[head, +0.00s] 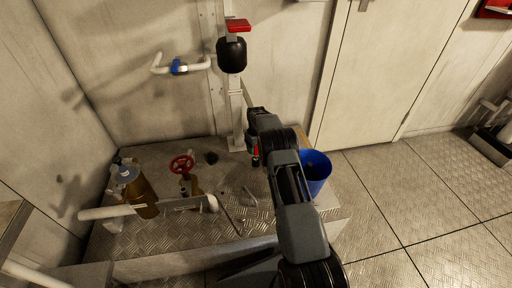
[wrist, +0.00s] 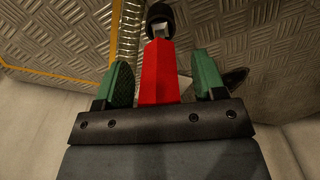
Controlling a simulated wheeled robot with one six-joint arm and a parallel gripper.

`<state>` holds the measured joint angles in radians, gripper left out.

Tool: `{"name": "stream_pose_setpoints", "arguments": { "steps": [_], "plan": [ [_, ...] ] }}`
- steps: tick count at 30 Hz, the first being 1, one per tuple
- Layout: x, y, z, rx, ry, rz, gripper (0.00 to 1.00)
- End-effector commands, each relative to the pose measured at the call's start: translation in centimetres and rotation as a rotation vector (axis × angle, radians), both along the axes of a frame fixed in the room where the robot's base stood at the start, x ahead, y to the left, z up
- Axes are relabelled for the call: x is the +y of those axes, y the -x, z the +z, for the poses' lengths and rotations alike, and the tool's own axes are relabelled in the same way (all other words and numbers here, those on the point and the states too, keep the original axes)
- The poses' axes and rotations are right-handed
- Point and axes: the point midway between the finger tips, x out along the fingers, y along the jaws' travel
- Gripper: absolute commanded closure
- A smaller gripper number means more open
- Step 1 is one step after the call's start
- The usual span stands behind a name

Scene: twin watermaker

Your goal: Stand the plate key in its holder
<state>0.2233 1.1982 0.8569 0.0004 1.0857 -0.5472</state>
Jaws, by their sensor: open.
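A red bar with a metal neck (wrist: 158,75), which looks like the plate key's handle, stands between my gripper's green fingers in the wrist view. My gripper (wrist: 164,82) is open, with a gap on each side of the bar. A dark round part (wrist: 160,14) shows at the bar's far end; I cannot tell whether it is the holder or part of the key. In the head view a small bit of red (head: 256,151) shows by my gripper, low over the raised metal platform. My arm hides much of it there.
A blue bucket (head: 317,172) stands just right of my arm. On the platform (head: 165,232) are a red valve wheel (head: 181,164), a brown cylinder (head: 143,197) and a white pipe (head: 105,212). A black, red-topped canister (head: 231,55) is on the wall post.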

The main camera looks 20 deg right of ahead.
Motion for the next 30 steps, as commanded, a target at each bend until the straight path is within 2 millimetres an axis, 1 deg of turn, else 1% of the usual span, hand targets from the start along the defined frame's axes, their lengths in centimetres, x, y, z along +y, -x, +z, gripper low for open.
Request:
{"name": "stream_pose_setpoints", "arguments": {
  "steps": [4, 7, 11, 18, 21, 24, 30],
  "plan": [
    [0.0, 0.0, 0.2, 0.0, 0.0, 0.0, 0.36],
    [0.0, 0.0, 1.3, -0.001, 0.001, 0.0, 0.36],
    [0.0, 0.0, 3.7, -0.001, 0.001, 0.0, 0.36],
    [0.0, 0.0, 8.7, -0.002, 0.0, 0.0, 0.36],
    [0.0, 0.0, 10.4, -0.002, 0.0, 0.0, 0.36],
    [0.0, 0.0, 11.8, -0.001, 0.0, 0.0, 0.36],
    [0.0, 0.0, 13.5, -0.001, 0.001, 0.0, 0.36]
  ]
}}
